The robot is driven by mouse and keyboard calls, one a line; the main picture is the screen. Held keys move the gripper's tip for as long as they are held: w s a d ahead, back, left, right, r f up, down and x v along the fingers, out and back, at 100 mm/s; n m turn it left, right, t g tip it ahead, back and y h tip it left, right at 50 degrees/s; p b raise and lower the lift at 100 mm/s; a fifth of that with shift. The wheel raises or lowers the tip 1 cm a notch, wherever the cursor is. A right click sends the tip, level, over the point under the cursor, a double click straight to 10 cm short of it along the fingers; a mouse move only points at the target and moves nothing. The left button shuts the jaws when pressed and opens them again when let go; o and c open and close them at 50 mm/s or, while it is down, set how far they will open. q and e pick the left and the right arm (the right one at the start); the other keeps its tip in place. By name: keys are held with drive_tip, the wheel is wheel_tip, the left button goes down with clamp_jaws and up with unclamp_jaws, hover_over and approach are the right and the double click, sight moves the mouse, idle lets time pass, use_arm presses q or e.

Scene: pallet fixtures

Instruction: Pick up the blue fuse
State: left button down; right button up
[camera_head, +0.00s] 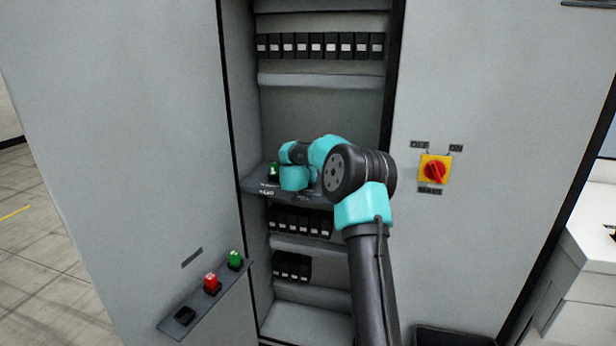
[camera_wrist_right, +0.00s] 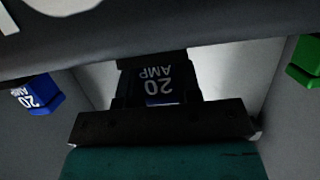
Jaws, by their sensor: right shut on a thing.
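In the right wrist view, a blue fuse (camera_wrist_right: 37,94) with white "20" lettering stands at the left, apart from my gripper. My right gripper (camera_wrist_right: 163,121) is at the lower middle and is shut on a dark fuse (camera_wrist_right: 155,82) marked "20 AMP", which reads upside down. A thin bluish strip shows low on this fuse; its true colour is hard to tell in the shade. A green fuse (camera_wrist_right: 306,56) is at the right edge. In the head view, my right arm reaches into the cabinet and hides its gripper and the blue fuse. My left gripper is not in view.
The open cabinet bay has a small shelf (camera_head: 254,184) with a green piece (camera_head: 273,171) on it. Rows of black breakers (camera_head: 318,46) sit above and below. A red switch (camera_head: 435,171) is on the right panel. A button ledge (camera_head: 206,299) juts out at lower left.

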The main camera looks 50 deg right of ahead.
drive_tip(key=shift+r, duration=0.1)
drive_tip(key=shift+r, duration=1.25)
drive_tip(key=shift+s+a+r, duration=0.25)
drive_tip(key=shift+a+r, duration=0.1)
drive_tip(key=shift+r, duration=0.1)
drive_tip(key=s+a+r, duration=0.1)
drive_tip(key=s+a, duration=0.9)
drive_tip(key=a, duration=0.1)
drive_tip(key=shift+a+r, duration=0.15)
drive_tip(key=shift+r, duration=0.05)
